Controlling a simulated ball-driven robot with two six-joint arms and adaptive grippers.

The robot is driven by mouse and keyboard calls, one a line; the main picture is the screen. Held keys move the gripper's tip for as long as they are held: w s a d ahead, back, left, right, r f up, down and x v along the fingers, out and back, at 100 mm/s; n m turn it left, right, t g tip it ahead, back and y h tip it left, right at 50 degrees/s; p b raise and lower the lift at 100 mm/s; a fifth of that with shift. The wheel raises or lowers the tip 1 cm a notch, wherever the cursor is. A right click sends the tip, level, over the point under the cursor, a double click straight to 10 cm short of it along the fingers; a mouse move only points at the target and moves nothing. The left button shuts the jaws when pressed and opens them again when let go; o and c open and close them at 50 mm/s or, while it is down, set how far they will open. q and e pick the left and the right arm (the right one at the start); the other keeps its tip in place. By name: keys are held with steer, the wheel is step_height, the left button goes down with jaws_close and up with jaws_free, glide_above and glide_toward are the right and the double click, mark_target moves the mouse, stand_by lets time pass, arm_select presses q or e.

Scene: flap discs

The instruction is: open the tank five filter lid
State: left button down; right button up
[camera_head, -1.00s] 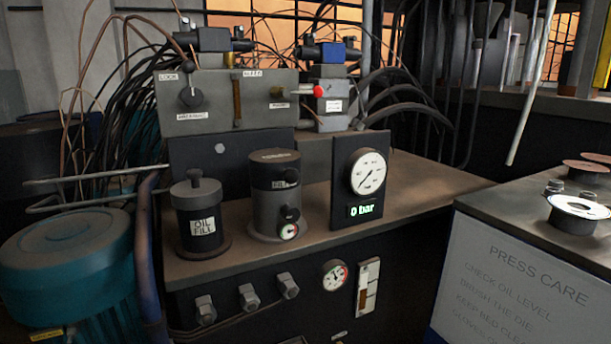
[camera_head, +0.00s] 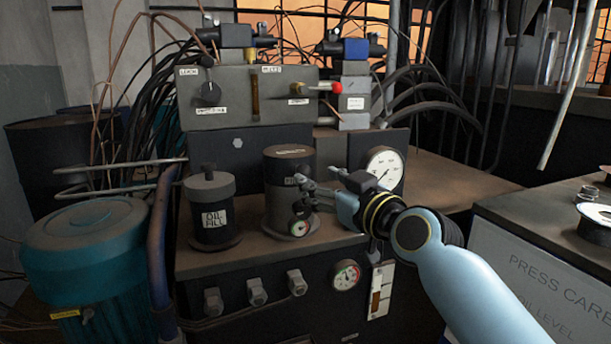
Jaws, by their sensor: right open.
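The tank filter is a dark grey upright cylinder (camera_head: 280,205) in the middle of the tank top, in the head view. Its round lid (camera_head: 288,152) sits flat on top and looks closed. My right gripper (camera_head: 308,188) reaches in from the right with its fingers open. The fingertips point left at the filter's right side, below the lid's top. I cannot tell whether they touch it. The gripper covers part of the filter's right side and its label. A small gauge (camera_head: 299,228) shows low on the filter. My left gripper is not in view.
The oil fill canister (camera_head: 210,200) stands just left of the filter. The pressure gauge (camera_head: 385,166) stands behind my right gripper. A valve block (camera_head: 250,95) with a red knob rises behind. A teal motor (camera_head: 90,240) is at the left and a press care cabinet (camera_head: 540,270) at the right.

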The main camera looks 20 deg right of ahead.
mark_target(308, 175)
steer(key=x, duration=0.6)
steer(key=shift+w+a+b, duration=0.1)
steer(key=shift+w+b, duration=0.1)
steer(key=shift+b, duration=0.1)
jaws_close()
steer(key=shift+f, duration=0.1)
